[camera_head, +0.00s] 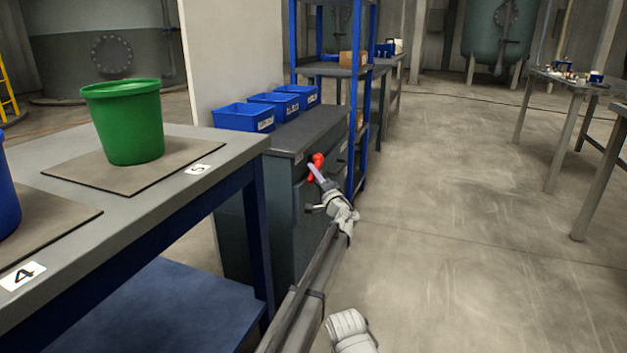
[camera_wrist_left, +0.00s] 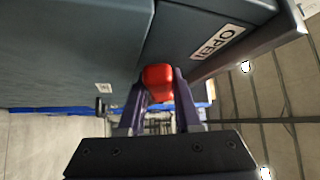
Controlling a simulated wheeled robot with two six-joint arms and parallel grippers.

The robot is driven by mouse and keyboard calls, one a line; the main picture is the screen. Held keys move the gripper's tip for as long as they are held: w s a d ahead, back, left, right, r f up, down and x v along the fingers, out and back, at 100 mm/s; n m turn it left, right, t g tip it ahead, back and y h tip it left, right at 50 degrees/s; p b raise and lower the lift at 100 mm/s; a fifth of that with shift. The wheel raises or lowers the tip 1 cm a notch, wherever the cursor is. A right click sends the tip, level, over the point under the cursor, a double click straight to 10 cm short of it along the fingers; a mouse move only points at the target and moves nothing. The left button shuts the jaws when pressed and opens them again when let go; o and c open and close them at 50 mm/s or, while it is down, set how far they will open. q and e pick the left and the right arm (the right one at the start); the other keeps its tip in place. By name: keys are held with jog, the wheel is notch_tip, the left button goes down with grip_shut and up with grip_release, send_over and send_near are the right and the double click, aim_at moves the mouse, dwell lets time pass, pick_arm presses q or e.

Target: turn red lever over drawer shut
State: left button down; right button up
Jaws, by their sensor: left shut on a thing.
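The red lever (camera_head: 317,161) is on the front of a dark grey cabinet (camera_head: 262,205), just below its top edge. In the left wrist view the red lever (camera_wrist_left: 158,78) sits between the two fingers of my left gripper (camera_wrist_left: 160,100), with a finger on each side. My left gripper (camera_head: 317,172) is shut on it in the head view too. The fingers hide part of the lever. A drawer front with a handle (camera_head: 314,208) is below the lever, partly behind my left arm. My right gripper is not in view.
Several blue bins (camera_head: 243,117) stand on the cabinet top. A workbench (camera_head: 225,150) with a green bucket (camera_head: 125,120) is at the left. A blue shelf rack (camera_head: 373,100) stands just beyond the cabinet. The floor (camera_head: 450,220) to the right is clear.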

pick_arm(q)
jog(key=c, duration=0.6)
grip_release()
